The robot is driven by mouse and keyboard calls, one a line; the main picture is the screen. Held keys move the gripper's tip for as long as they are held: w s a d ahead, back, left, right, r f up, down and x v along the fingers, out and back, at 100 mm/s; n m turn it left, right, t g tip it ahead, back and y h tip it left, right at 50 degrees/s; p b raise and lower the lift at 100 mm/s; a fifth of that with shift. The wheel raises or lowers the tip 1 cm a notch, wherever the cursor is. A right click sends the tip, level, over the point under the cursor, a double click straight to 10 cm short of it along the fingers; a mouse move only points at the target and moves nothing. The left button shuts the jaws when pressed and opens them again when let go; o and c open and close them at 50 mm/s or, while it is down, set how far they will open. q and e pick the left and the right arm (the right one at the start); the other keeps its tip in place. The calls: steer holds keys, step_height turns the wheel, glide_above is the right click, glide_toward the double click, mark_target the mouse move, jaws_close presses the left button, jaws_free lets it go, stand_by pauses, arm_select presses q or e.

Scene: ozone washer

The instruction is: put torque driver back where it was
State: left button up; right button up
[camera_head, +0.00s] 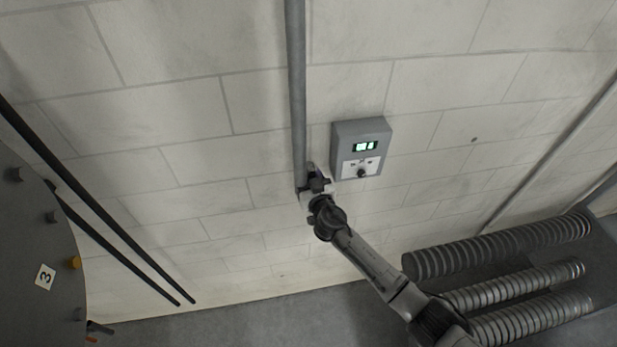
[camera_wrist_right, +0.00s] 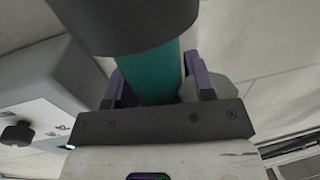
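My right gripper (camera_head: 316,187) is beside the lower left of the grey wall box in the head view. In the right wrist view its purple-grey fingers (camera_wrist_right: 158,82) stand on either side of a teal cylinder with a wide dark section above it, which I take for the torque driver (camera_wrist_right: 152,70). The fingers look closed against the teal part; its far end is hidden by the gripper. In the head view a long grey rod (camera_head: 296,80) runs from the top edge down to the gripper; I cannot tell whether it belongs to the driver. My left gripper is out of view.
The grey box (camera_head: 361,130) with a lit display and a dark knob is on the block wall, close right of the gripper. Ribbed hoses (camera_head: 500,245) lie at lower right. A large round grey vessel (camera_head: 35,240) marked 3 and two dark rods (camera_head: 110,225) are at left.

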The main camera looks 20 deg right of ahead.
steer(key=shift+o, duration=1.4)
steer(key=shift+r, duration=0.1)
steer(key=shift+r+p, duration=0.2)
steer(key=shift+p, duration=0.1)
steer(key=s+b, duration=0.2)
steer(key=s, duration=1)
steer(key=shift+f, duration=0.15)
steer(key=shift+s+f, duration=0.1)
